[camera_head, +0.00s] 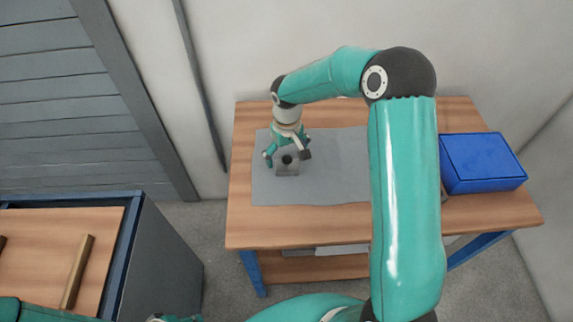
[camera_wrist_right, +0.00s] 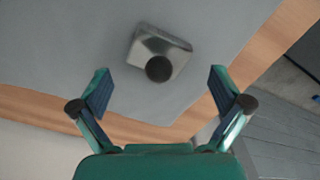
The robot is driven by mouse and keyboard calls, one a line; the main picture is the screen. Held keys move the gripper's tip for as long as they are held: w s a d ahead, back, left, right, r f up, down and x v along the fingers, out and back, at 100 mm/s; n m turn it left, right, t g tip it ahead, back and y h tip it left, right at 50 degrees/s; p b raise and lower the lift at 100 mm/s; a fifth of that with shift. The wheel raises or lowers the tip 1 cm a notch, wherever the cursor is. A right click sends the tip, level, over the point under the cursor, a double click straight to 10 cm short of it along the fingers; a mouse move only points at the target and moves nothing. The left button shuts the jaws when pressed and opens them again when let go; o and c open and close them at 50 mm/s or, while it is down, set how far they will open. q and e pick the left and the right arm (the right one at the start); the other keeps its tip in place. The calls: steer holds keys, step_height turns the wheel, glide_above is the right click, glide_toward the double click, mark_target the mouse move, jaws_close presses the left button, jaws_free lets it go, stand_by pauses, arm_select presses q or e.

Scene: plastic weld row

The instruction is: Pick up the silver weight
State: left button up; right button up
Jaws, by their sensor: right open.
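The silver weight (camera_head: 287,170) is a small metallic block with a dark round knob on top. It rests on the grey mat (camera_head: 330,185) near the mat's left part. In the right wrist view the weight (camera_wrist_right: 172,50) lies beyond and between the open fingers. My right gripper (camera_head: 287,157) is open and empty, pointing down right by the weight in the head view. It also shows in the right wrist view (camera_wrist_right: 160,92), with a finger on each side and a gap to the weight.
The mat lies on a wooden table (camera_head: 245,225). A blue box (camera_head: 483,162) stands at the table's right. My right arm hides part of the table's middle. A second wood-topped unit (camera_head: 35,250) with a wooden bar (camera_head: 78,270) stands at the lower left.

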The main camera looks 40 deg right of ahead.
mark_target(287, 163)
steer(key=shift+f+p, duration=0.35)
steer(key=shift+f, duration=1.65)
steer(key=shift+w+d+r, duration=0.1)
steer(key=c, duration=1.5)
